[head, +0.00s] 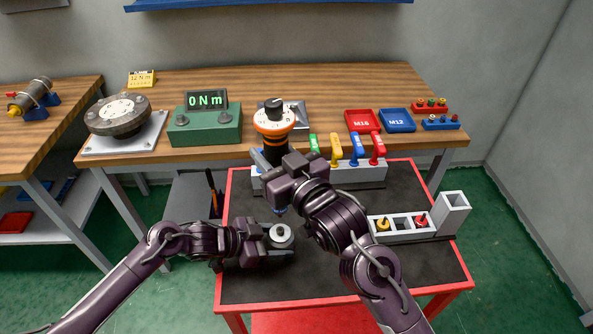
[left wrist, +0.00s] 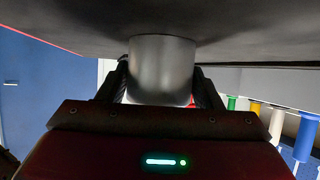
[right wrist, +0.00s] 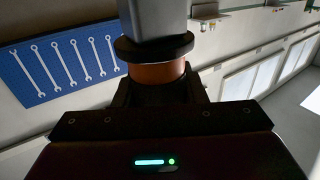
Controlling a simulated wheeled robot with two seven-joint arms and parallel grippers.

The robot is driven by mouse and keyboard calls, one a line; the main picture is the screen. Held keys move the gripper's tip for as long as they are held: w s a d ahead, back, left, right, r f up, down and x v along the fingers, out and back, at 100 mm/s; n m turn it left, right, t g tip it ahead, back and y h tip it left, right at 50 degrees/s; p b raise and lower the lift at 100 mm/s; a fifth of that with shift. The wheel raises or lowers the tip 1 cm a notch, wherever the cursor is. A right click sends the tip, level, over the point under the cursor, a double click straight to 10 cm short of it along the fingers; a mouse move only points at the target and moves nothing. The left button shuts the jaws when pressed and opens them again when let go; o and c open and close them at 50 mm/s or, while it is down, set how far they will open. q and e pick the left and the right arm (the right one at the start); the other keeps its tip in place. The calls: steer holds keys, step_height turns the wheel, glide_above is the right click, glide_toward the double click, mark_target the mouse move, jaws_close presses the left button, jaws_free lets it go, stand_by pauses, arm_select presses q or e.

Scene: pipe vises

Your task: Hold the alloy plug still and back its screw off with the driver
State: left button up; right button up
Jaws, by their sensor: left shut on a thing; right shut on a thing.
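The alloy plug (head: 281,233) is a silver, round piece above the dark cart top, shown from above with a small central feature. My left gripper (head: 272,243) is shut around its side; in the left wrist view the plug is a smooth silver cylinder (left wrist: 161,68) between both fingers. The driver (head: 273,122) has a black top and an orange band and stands roughly upright. My right gripper (head: 278,172) is shut on it; the right wrist view shows its orange band (right wrist: 157,74) at the fingers. A small blue tip shows above the plug. Contact with the screw is hidden.
Behind the plug is a rack with coloured handles (head: 355,150). To the right is a grey tray (head: 398,237) with a yellow and a red piece. The bench behind carries a green box (head: 205,127) reading 0 Nm and red and blue trays. The cart's front is clear.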

steer(key=shift+a+r, duration=0.15)
steer(key=shift+r, duration=0.2)
steer(key=shift+f, duration=2.3)
steer(key=shift+f, duration=0.8)
steer(key=shift+f, duration=0.45)
stand_by(0.3)
steer(key=shift+r, duration=2.8)
